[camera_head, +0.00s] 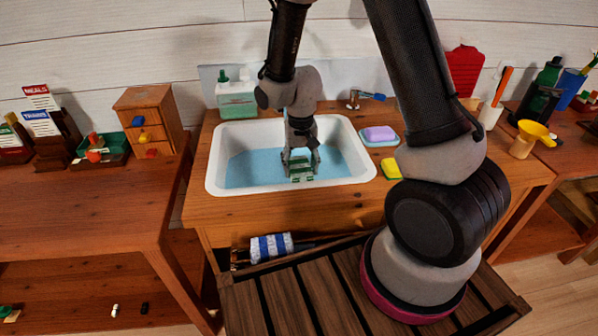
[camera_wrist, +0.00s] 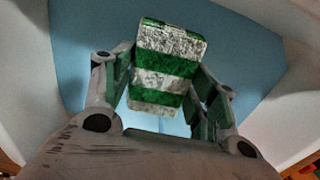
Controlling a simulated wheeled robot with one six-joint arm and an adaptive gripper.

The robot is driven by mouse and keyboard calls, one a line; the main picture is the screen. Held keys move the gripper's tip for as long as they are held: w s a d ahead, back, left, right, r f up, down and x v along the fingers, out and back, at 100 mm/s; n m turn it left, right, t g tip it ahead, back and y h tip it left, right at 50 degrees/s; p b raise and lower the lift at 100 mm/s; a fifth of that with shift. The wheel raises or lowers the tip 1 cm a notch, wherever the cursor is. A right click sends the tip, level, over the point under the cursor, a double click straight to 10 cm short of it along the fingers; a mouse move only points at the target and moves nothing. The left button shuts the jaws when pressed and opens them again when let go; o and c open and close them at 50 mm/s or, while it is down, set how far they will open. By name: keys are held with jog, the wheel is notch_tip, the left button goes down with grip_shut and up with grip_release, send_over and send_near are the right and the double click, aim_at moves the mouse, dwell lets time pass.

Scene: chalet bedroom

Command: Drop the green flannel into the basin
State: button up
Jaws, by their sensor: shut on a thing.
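The green flannel, striped green and white, shows in the wrist view (camera_wrist: 165,65) between the fingers and in the head view (camera_head: 300,174) low at the fingertips. My gripper (camera_head: 300,165) is shut on it, and its fingers press on both sides in the wrist view (camera_wrist: 163,90). The gripper points down inside the outline of the white basin (camera_head: 215,180), over the blue bottom or water. I cannot tell whether the flannel touches the blue surface. The basin also fills the background of the wrist view (camera_wrist: 288,130).
A soap dish with a purple bar (camera_head: 378,133) and a yellow sponge (camera_head: 391,169) lie right of the basin. A tap (camera_head: 354,98) and a green-and-white bottle caddy (camera_head: 237,100) stand behind it. A blue-and-white striped cloth (camera_head: 271,247) is below the counter front.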

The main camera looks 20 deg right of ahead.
jog(key=shift+f, duration=2.05)
jog(key=shift+f, duration=0.15)
jog(key=shift+f, duration=0.4)
jog(key=o, duration=0.9)
